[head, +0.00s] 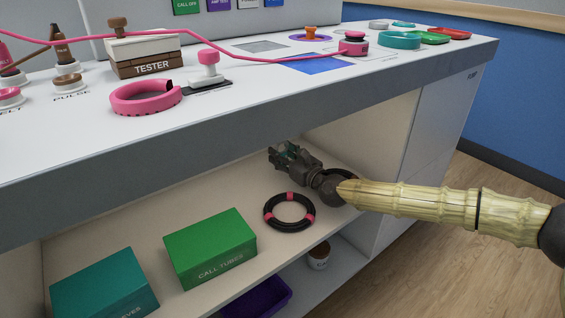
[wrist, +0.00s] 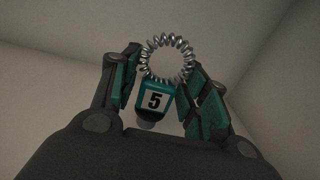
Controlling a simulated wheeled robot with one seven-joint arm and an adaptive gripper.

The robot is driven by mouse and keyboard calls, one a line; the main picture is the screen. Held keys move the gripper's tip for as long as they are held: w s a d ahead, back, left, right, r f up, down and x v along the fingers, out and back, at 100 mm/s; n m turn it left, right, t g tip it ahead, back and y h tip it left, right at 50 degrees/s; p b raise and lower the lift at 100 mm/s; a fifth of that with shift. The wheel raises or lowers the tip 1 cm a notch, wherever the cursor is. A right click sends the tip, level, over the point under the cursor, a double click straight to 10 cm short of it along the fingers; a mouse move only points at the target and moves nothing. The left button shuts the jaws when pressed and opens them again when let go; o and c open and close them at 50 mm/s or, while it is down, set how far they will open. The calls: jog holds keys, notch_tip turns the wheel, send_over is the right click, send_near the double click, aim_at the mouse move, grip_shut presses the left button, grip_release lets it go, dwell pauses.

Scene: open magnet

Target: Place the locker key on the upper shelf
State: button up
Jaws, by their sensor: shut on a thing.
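My gripper (head: 280,154) is inside the open upper shelf (head: 120,222) under the counter, toward its back right. In the wrist view my gripper (wrist: 163,62) is shut on the locker key (wrist: 156,98), a teal tag with a black 5 on white and a silver coil ring. The tag sits between the two fingers and the coil stands out past the fingertips. In the head view I cannot make out the key apart from the gripper's teal parts. Whether the key touches the shelf floor I cannot tell.
On the upper shelf are a black coil with pink bands (head: 289,212), a green box (head: 210,250) and a teal box (head: 105,285). Below are a purple tray (head: 258,297) and a small jar (head: 319,256). The counter edge (head: 300,115) overhangs my gripper. Shelf floor left of it is clear.

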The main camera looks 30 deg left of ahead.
jog(key=shift+f, duration=0.7)
jog(key=shift+f+b, duration=0.2)
jog(key=shift+b, duration=0.1)
jog(key=o, duration=1)
jog(key=shift+c, duration=0.2)
jog(key=shift+r, duration=0.1)
jog(key=shift+r, duration=0.1)
jog(key=shift+s+d+p, duration=0.1)
jog(key=shift+d+p, duration=0.1)
jog(key=shift+p, duration=0.1)
jog(key=p+v, duration=0.3)
jog(key=v, duration=0.8)
jog(key=shift+s+d+p, duration=0.15)
jog(key=shift+d+p, duration=0.1)
jog(key=shift+p, duration=0.1)
